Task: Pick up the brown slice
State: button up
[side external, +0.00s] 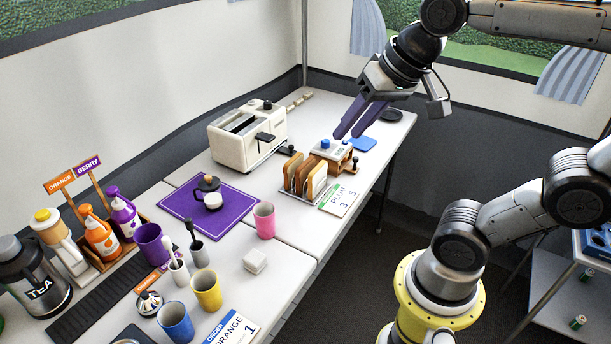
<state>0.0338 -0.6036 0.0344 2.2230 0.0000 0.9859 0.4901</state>
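A toast rack (310,196) stands on the white table, right of the toaster. It holds several upright bread slices. A brown slice (291,172) is at the left of the rack, and a slice with a paler face (318,181) is farther right. My gripper (347,137) has two purple fingers pointing down and left. They are apart, with nothing seen between them. The gripper is above and behind the rack, over the small device with blue knobs, and apart from the slices.
A cream toaster (247,138) stands left of the rack. A pink cup (264,220) and a purple mat (225,233) are nearer the front.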

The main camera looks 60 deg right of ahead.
jog(key=w+d+r+m+g, duration=0.15)
jog(key=w+d+m, duration=0.3)
jog(key=w, duration=0.45)
jog(key=m+g, duration=0.4)
jog(key=m, duration=0.4)
send_over(305, 162)
notch_tip(305, 162, down, 19)
jog(key=shift+n, duration=0.25)
notch_tip(305, 162, down, 13)
jog(key=shift+s+r, duration=0.1)
grip_shut()
